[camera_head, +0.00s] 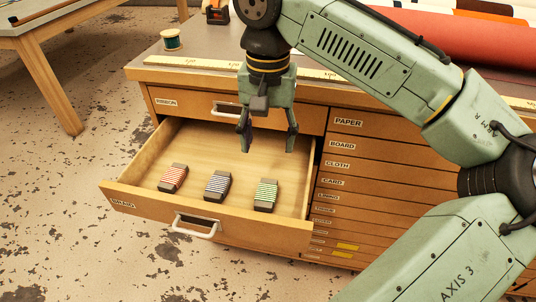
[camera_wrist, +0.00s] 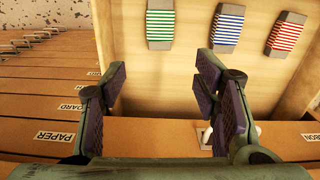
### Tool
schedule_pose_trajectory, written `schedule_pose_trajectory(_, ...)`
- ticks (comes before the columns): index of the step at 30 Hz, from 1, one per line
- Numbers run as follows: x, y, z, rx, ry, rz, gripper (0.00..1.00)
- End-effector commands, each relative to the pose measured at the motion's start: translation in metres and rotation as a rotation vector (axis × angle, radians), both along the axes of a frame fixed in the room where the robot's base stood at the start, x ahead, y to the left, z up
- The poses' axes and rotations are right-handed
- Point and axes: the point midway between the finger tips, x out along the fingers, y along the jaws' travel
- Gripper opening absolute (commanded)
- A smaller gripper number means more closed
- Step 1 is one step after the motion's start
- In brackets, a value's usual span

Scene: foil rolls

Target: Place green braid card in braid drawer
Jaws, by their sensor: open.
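The green braid card (camera_head: 266,194) lies in the open braid drawer (camera_head: 150,201), toward the drawer's right side. It also shows at the top of the wrist view (camera_wrist: 160,24). It is a grey card with green and white bands. My gripper (camera_head: 268,148) is open and empty, above the back part of the drawer and apart from the card. In the wrist view my gripper's two fingers (camera_wrist: 160,80) stand wide apart with nothing between them. A blue card (camera_head: 218,185) and a red card (camera_head: 173,177) lie left of the green one in the same drawer.
The closed ribbon drawer (camera_head: 182,105) is just above the open one. Closed labelled drawers (camera_head: 400,160) fill the cabinet's right side. On the cabinet top are a yellow ruler (camera_head: 195,64), a green spool (camera_head: 171,40) and a red roll (camera_head: 470,38). Open floor lies to the left.

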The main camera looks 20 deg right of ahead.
Motion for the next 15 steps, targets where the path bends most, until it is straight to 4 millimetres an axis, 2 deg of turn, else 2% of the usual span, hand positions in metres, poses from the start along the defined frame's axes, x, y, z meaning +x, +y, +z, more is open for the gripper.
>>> schedule_pose_trajectory(1,0.001,0.001,0.012,0.001,-0.003,0.001,0.56)
schedule_pose_trajectory(6,0.001,0.001,0.043,0.001,-0.002,0.001,0.56)
schedule_pose_trajectory(10,0.000,0.000,0.057,0.001,-0.001,0.000,0.56)
schedule_pose_trajectory(15,0.000,0.000,0.063,0.000,0.001,0.001,0.56)
